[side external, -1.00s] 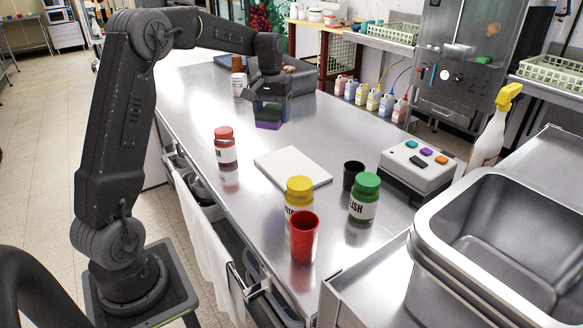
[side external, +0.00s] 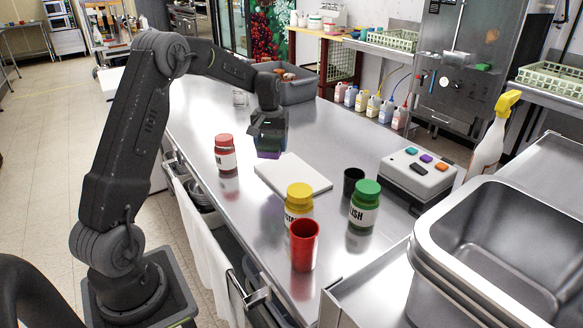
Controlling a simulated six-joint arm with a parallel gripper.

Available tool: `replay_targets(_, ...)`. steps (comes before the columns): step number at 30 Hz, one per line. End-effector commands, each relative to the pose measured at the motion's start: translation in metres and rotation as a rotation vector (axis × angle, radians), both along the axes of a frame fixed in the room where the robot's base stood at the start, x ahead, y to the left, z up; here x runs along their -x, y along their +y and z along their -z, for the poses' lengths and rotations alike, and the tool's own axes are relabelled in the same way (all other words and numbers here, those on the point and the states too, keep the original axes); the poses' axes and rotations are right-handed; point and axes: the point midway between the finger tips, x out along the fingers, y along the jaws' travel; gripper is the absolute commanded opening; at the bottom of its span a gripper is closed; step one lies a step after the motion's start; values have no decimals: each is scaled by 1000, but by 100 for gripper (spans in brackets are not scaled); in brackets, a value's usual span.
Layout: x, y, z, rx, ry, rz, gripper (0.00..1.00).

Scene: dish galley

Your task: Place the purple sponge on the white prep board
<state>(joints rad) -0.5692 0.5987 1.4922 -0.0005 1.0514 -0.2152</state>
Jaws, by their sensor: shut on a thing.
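The purple sponge (side external: 268,155) shows as a small purple edge at the bottom of my gripper (side external: 268,146). My gripper is shut on it and hides most of it. The sponge appears just above the far left edge of the white prep board (side external: 300,180); I cannot tell exactly how high it is. The board is a flat white slab on the steel counter, and its top is bare.
A red-lidded jar (side external: 225,155) stands left of the board. A yellow-lidded jar (side external: 298,203), a red cup (side external: 304,246), a green-lidded jar (side external: 365,205) and a black cup (side external: 353,181) stand near its right and front sides. A grey bin (side external: 297,90) is at the back.

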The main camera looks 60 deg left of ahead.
Motion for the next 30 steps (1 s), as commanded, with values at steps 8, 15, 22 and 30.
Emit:
replay_targets(8,-40,-31,31,0,0,2,46)
replay_targets(15,-47,-36,42,1,1,-1,46)
replay_targets(22,-46,-36,73,1,3,-1,46)
replay_targets(30,-47,-36,75,-1,-1,-1,46)
